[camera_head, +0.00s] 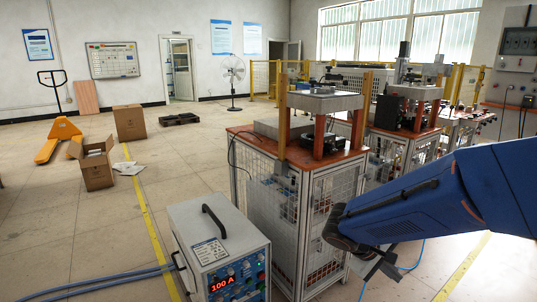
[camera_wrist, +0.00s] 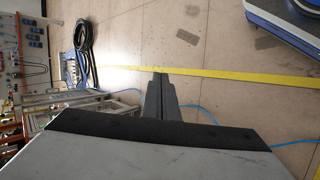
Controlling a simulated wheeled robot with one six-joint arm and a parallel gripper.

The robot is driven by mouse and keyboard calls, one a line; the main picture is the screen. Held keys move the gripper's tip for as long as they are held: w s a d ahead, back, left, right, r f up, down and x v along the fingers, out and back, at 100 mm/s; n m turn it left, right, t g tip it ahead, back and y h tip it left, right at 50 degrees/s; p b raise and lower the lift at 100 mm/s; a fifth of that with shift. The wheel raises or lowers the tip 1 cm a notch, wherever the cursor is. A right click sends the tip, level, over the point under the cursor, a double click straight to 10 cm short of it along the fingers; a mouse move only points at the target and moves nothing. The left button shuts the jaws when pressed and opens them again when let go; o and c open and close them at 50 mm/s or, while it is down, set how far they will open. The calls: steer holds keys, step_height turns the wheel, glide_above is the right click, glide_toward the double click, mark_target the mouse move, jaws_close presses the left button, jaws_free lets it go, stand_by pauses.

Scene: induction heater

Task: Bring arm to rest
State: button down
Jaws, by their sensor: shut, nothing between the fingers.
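My gripper (camera_wrist: 160,78) is shut and empty in the wrist view, its two dark fingers together over the tiled floor. In the head view my blue arm reaches in from the right, and my gripper (camera_head: 385,268) hangs low at its end, partly hidden by the wrist. It appears just right of the caged workstation (camera_head: 262,195) in the picture; whether it touches cannot be told. The induction heater (camera_head: 217,250), a grey box with a black handle and a red "100 A" display, stands at the lower middle, left of my gripper and apart from it.
Blue-grey hoses (camera_head: 110,282) run left from the heater. More workstations (camera_head: 400,115) stand behind my arm. A yellow floor line (camera_wrist: 230,74) and a blue cable (camera_wrist: 205,113) cross near the fingers. Cartons (camera_head: 97,168) and an orange pallet jack (camera_head: 58,138) stand far left; the left floor is mostly open.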

steer(key=s+a+r+m+t+y, duration=0.1)
steer(key=s+a+r+m+y, duration=0.1)
steer(key=s, duration=0.6)
steer(key=s+a+r+m+t+y, duration=0.2)
steer(key=s+r+y, duration=0.3)
steer(key=s, duration=0.3)
steer(key=shift+s+a+r+m+y, duration=0.2)
steer(key=shift+s+a+m+y, duration=0.15)
steer(key=shift+a+y, duration=0.3)
